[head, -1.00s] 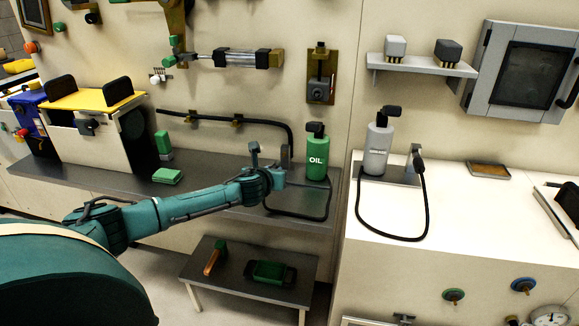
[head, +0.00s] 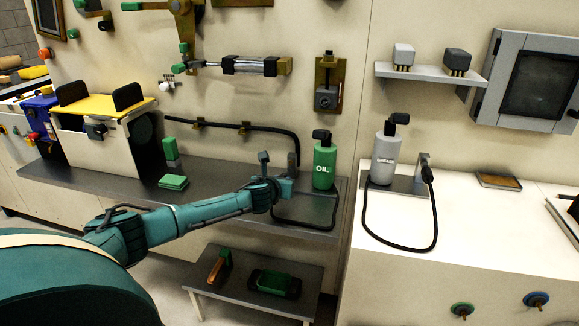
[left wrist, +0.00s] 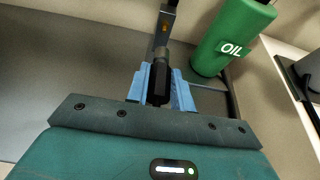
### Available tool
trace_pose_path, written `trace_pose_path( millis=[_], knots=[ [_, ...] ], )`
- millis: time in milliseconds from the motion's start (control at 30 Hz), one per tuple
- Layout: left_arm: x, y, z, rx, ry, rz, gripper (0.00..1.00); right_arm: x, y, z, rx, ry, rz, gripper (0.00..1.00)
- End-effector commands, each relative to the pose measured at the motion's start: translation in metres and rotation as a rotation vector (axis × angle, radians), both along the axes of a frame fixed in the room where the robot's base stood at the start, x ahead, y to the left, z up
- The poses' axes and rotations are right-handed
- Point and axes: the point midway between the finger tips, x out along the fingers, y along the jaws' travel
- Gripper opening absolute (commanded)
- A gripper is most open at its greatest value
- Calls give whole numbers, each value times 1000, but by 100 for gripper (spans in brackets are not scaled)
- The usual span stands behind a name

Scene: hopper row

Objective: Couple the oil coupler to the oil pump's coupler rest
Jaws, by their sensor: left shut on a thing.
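The green oil pump (head: 324,166), marked OIL, stands on the dark shelf in the head view. It also shows at upper right in the left wrist view (left wrist: 232,35). My left gripper (left wrist: 161,92) is shut on the black oil coupler (left wrist: 158,82). In the head view the left gripper (head: 287,187) is just left of the pump. The grey upright coupler rest (left wrist: 166,22) is straight ahead of the coupler; it also shows in the head view (head: 292,166). Coupler and rest overlap in the wrist view, so I cannot tell whether they touch. My right gripper is out of view.
A black hose (head: 305,228) loops over the shelf's front edge. The grease pump (head: 385,155) stands on the white counter to the right. Green blocks (head: 173,182) stand on the shelf to the left. A low table (head: 235,288) is below.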

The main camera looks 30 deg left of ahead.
Motion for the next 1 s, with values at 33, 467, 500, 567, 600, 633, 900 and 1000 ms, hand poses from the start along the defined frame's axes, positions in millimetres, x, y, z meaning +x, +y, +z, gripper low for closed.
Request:
trace_pose_path(
  millis=[33, 467, 500, 567, 600, 633, 900, 1000],
  knots=[
    [3, 1, 0, -1, -1, 0, 0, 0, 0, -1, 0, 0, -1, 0],
    [27, 9, 0, -1, 0, 1, 0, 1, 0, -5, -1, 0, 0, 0],
    [29, 10, 0, -1, 0, 1, 0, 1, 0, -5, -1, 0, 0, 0],
    [30, 11, 0, -1, 0, 1, 0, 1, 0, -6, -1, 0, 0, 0],
    [31, 11, 1, -1, -1, 0, 0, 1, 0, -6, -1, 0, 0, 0],
    [31, 11, 1, -1, -1, 0, 0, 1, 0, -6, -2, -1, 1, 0],
    [31, 11, 1, 0, 0, 0, 0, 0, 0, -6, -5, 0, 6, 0],
    [31, 11, 1, 0, 0, 0, 0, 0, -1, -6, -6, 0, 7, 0]
  ],
)
